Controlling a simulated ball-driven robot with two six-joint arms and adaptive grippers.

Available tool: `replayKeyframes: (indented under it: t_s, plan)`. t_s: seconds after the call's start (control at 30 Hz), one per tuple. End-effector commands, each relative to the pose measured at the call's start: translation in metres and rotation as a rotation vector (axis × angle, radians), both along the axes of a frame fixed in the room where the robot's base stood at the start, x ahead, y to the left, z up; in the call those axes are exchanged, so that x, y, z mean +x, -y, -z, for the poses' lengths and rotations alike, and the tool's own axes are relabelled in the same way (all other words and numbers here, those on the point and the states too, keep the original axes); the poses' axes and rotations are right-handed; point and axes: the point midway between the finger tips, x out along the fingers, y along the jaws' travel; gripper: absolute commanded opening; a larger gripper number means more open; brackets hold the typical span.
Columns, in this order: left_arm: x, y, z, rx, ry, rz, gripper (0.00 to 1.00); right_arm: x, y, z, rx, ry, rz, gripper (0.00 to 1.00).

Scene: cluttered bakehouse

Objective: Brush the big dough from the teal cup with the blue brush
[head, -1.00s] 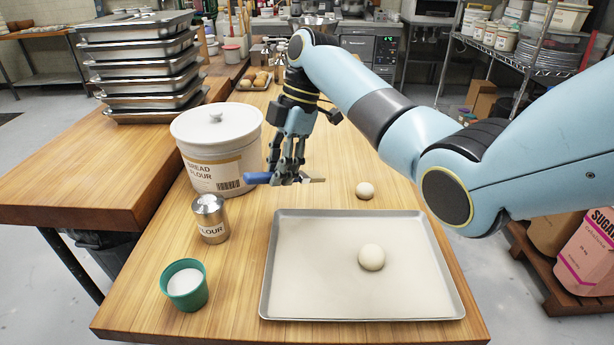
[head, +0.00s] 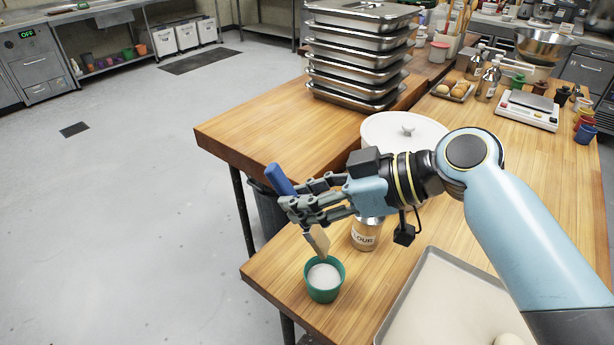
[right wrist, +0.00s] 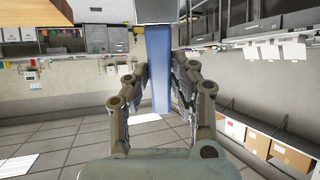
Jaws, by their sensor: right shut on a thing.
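My right gripper (head: 312,203) is shut on the blue brush (head: 280,180), whose blue handle sticks up to the upper left. The brush's pale bristle end (head: 318,241) points down, just above the rim of the teal cup (head: 324,293); I cannot tell if it touches. The cup stands upright near the table's front left corner and holds white content. The blue handle also shows between the fingers in the right wrist view (right wrist: 158,70). A dough ball (head: 508,340) shows only in part on the tray at the bottom edge. My left gripper is out of view.
The baking tray (head: 412,290) lies right of the cup. The flour shaker (head: 365,236) and a white flour tub (head: 385,130) stand behind the cup, partly hidden by my arm. Stacked metal pans (head: 360,60) and a scale (head: 528,110) are farther back.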

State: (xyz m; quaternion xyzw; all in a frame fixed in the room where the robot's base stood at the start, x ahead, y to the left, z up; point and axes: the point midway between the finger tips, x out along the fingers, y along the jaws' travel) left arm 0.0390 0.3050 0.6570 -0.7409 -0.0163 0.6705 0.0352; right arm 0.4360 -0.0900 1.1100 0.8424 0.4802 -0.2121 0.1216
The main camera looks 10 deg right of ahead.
Motion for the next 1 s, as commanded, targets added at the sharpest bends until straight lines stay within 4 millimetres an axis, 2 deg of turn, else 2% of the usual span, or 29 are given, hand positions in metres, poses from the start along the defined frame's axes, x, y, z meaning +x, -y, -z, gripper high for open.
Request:
replayKeyframes:
  t_s: [0.27,0.8,1.0]
  plan:
    - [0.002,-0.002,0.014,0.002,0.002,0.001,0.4,0.0,0.0,0.018,0.004,0.003,0.0,0.0]
    - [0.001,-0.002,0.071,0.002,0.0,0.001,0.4,0.0,0.0,0.086,0.004,0.002,-0.001,0.0]
    - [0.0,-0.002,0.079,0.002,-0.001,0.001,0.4,0.0,0.0,0.095,0.004,0.003,-0.001,0.0]
